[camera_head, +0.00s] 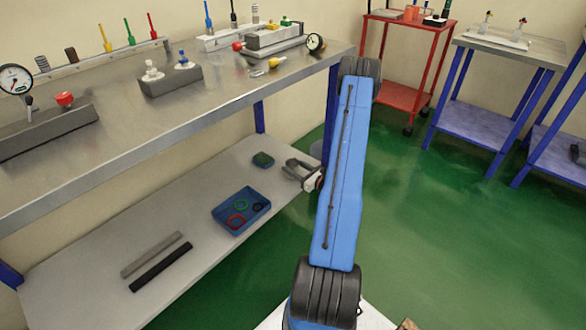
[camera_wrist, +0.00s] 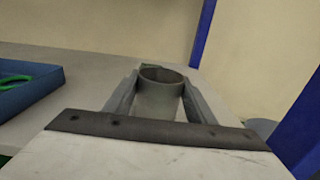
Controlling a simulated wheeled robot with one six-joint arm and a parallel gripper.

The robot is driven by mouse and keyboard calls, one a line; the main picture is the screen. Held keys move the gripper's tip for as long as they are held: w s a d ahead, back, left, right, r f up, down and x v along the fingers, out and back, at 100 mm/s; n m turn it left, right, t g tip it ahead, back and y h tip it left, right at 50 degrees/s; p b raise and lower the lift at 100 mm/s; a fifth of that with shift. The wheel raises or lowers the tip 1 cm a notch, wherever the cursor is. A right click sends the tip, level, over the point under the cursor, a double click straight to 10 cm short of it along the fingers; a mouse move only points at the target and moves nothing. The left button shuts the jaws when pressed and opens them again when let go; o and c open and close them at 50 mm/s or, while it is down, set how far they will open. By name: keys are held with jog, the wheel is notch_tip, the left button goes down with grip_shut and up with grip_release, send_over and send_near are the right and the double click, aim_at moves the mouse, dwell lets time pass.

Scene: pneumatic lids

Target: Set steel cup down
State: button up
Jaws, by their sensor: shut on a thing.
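The steel cup (camera_wrist: 160,92) is a plain grey, open-topped cylinder, seen from above its rim in the wrist view. It stands roughly upright between the two fingers of my gripper (camera_wrist: 155,98), which are shut on its sides. The cup's lower part is hidden by the gripper body. In the head view my gripper (camera_head: 298,166) is at the right end of the workbench's lower shelf (camera_head: 110,240). I cannot tell whether the cup's base touches the shelf. The cup is hard to make out in the head view.
A blue tray (camera_head: 218,213) with coloured rings lies left of my gripper, and also shows in the wrist view (camera_wrist: 30,96). A small green item (camera_head: 263,160) lies behind it. A blue table leg (camera_wrist: 298,120) stands close on the right.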

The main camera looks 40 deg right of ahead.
jog(key=shift+f, duration=0.25)
jog(key=shift+f, duration=0.1)
jog(key=o, duration=1.1)
jog(key=s, duration=0.8)
jog(key=s+d, duration=0.1)
jog(key=s, duration=0.3)
